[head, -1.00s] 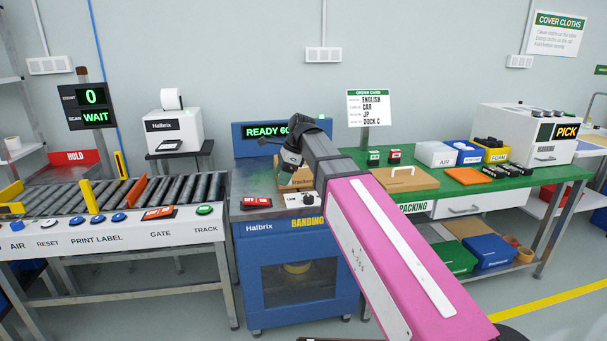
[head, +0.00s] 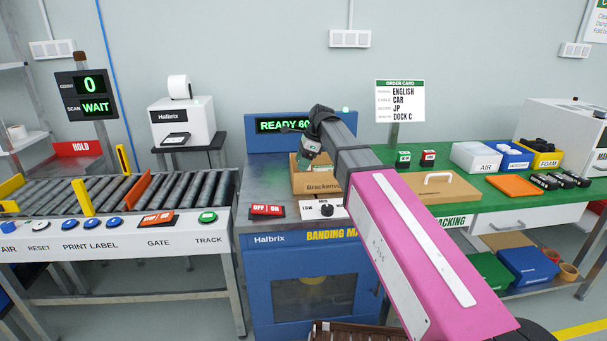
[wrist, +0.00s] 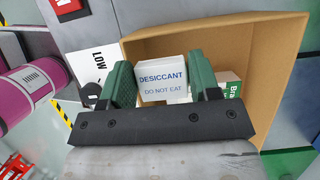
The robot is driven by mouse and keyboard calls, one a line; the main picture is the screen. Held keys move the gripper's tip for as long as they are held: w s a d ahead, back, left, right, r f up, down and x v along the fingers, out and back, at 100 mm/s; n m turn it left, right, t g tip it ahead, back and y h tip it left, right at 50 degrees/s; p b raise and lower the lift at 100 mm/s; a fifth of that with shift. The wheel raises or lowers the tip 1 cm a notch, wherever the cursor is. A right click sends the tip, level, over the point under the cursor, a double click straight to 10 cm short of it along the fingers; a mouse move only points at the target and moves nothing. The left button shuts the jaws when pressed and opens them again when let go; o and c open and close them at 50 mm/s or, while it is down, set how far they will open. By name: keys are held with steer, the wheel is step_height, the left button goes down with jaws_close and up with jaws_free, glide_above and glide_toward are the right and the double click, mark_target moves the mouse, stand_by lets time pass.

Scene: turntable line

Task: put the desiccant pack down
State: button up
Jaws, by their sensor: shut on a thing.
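The desiccant pack (wrist: 163,80) is a small white block with blue lettering, seen in the wrist view. My gripper (wrist: 165,85) is shut on it, with one green finger at each side. The pack is over or inside an open cardboard box (wrist: 285,45); I cannot tell whether it touches the bottom. In the head view the box (head: 318,185) stands on the banding machine (head: 262,190), and my gripper (head: 308,155) is above its opening. The pack is hidden there.
Inside the box is a white and green item (wrist: 229,84), partly hidden by a finger. The LOW dial panel (head: 322,209) and OFF/ON switch (head: 267,210) sit in front of the box. A green packing bench (head: 470,202) with a flat carton (head: 428,187) stands to the right.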

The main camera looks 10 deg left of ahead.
steer(key=w+f, duration=0.2)
steer(key=w, duration=0.1)
steer(key=w+a+f, duration=0.1)
steer(key=w, duration=0.1)
steer(key=shift+w+a+f, duration=0.1)
steer(key=shift+f, duration=1.95)
steer(key=shift+f, duration=0.6)
steer(key=o, duration=0.9)
steer(key=shift+r, duration=0.5)
steer(key=v, duration=1.2)
